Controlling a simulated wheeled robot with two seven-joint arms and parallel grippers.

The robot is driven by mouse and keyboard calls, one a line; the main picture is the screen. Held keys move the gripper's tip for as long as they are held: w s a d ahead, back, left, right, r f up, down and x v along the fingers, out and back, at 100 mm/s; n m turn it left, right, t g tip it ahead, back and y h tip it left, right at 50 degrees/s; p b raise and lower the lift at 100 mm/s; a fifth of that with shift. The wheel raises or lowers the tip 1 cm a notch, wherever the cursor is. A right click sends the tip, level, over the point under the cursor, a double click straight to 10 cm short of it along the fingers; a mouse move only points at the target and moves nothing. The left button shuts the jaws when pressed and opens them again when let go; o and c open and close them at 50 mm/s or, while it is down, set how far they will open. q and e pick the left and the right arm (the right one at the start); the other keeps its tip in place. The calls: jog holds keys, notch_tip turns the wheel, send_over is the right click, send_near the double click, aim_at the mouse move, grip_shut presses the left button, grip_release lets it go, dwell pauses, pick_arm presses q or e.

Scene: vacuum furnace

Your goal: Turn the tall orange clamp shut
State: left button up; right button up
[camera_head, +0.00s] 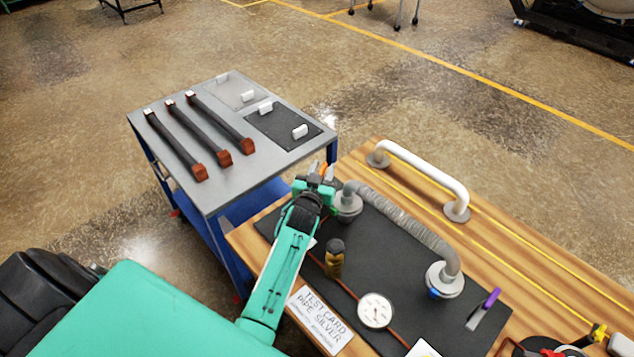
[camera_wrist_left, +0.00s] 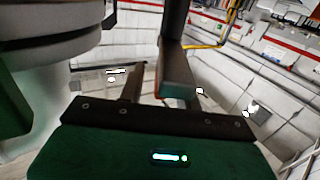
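A large grey round part (camera_wrist_left: 60,35) is close by at the upper left, and no orange clamp can be made out there.
A white handle (camera_head: 425,170) stands behind. A grey cart (camera_head: 222,190) with dark bars is at the left.

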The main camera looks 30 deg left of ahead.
pick_arm(q)
jog(key=s+d+b, duration=0.2)
jog(key=s, duration=1.1)
jog(key=shift+d+b, duration=0.3)
jog(key=shift+b, duration=0.05)
